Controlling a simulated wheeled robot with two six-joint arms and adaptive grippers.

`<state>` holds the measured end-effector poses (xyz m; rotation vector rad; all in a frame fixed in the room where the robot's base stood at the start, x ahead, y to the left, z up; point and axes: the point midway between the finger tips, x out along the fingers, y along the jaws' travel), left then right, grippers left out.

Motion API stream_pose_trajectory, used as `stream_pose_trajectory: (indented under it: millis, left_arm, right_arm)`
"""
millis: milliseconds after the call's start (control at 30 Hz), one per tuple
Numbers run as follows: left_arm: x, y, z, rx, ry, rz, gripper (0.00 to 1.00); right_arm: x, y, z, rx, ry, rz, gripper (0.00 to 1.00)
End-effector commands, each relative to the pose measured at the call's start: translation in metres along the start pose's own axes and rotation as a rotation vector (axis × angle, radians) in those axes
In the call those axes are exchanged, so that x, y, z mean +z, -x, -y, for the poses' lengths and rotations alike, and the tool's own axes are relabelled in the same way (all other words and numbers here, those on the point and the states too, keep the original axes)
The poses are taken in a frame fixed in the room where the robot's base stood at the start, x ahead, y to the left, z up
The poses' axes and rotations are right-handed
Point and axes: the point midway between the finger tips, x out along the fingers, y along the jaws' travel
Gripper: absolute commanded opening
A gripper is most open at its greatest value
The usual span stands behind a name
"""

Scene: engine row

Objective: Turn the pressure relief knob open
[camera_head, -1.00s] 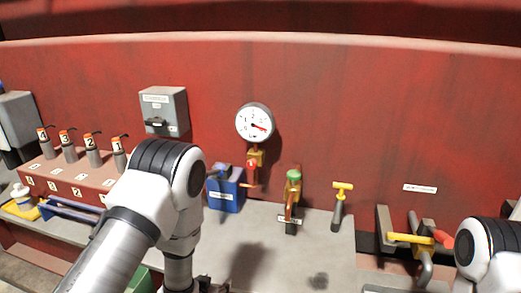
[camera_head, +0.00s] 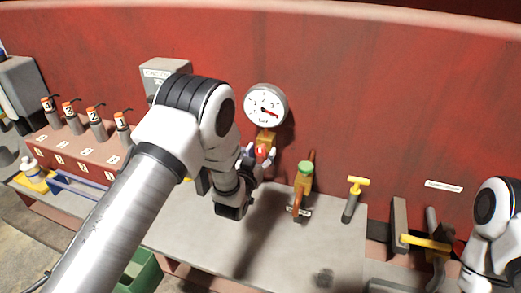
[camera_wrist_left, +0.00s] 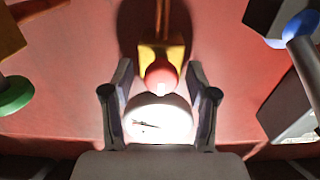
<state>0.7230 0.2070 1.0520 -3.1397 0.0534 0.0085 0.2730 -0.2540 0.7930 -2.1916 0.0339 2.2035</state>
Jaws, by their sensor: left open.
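A red knob (camera_head: 262,152) sits on a yellow valve block (camera_head: 266,138) below a round white pressure gauge (camera_head: 266,106). My left gripper (camera_head: 259,157) is at the red knob, with a finger on either side of it. In the left wrist view my left gripper (camera_wrist_left: 160,78) is open around the red knob (camera_wrist_left: 160,73), with gaps on both sides. The yellow block (camera_wrist_left: 161,52) and the bright gauge face (camera_wrist_left: 158,119) also show there. No label is readable on the knob. My right gripper is out of view; only part of the right arm shows.
A green-topped valve (camera_head: 305,170) and a yellow T-handle (camera_head: 357,184) stand to the right on the grey bench (camera_head: 310,246). Several numbered orange-topped handles (camera_head: 72,112) stand at the left. A yellow lever (camera_head: 426,243) is near my right arm.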

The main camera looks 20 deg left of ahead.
Motion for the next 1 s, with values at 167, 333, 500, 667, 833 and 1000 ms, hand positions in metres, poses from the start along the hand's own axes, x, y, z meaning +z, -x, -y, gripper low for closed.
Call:
stream_pose_trajectory:
  millis: [167,333,500,667,833,1000]
  left_arm:
    - [0.000,0.000,0.000,0.000,0.000,0.000,0.55]
    - [0.000,0.000,0.000,0.000,0.000,0.000,0.00]
    - [0.000,0.000,0.000,0.000,0.001,0.000,0.00]
    - [0.001,0.000,0.000,0.000,0.018,0.000,0.00]
    - [0.002,0.000,0.000,0.000,0.074,-0.001,0.00]
    - [0.003,0.000,0.001,0.000,0.177,-0.001,0.00]
  right_arm:
    - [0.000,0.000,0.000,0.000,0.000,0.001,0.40]
    - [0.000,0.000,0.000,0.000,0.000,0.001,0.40]
    - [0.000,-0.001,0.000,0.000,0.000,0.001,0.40]
    - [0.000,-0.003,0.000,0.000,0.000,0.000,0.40]
    - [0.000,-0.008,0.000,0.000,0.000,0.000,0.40]
    - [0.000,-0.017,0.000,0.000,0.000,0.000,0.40]
